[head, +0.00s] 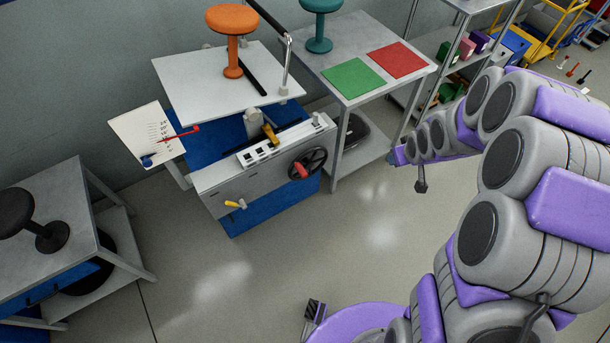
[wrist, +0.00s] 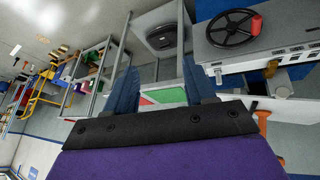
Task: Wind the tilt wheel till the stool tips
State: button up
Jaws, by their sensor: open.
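The black tilt wheel (head: 314,160) with a red handle (head: 300,170) is on the front of the grey test machine. The wheel also shows at the upper right of the wrist view (wrist: 226,30). The orange stool (head: 232,40) stands upright on the white plate (head: 205,95) above the machine. My gripper (head: 398,156) is right of the wheel, apart from it, in the head view. In the wrist view its two blue fingers (wrist: 162,72) are spread with nothing held between them.
A scale board (head: 148,135) with a red pointer stands left of the machine. A yellow-handled lever (head: 235,204) is low on its front. The right table holds a teal stool (head: 320,25), a green mat (head: 353,77) and a red mat (head: 397,60). Floor in front is clear.

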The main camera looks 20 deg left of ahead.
jog(key=w+a+f+n+t+y, duration=0.25)
jog(key=w+a+f, duration=0.4)
jog(key=f, duration=0.45)
jog(key=t+y, duration=0.4)
jog(key=y, duration=0.6)
send_near(306, 177)
jog(key=shift+n, duration=0.35)
jog(key=b+x, duration=0.6)
jog(key=x, duration=0.5)
jog(key=shift+s, duration=0.1)
jog(key=shift+c, duration=0.4)
jog(key=shift+d, duration=0.1)
grip_shut()
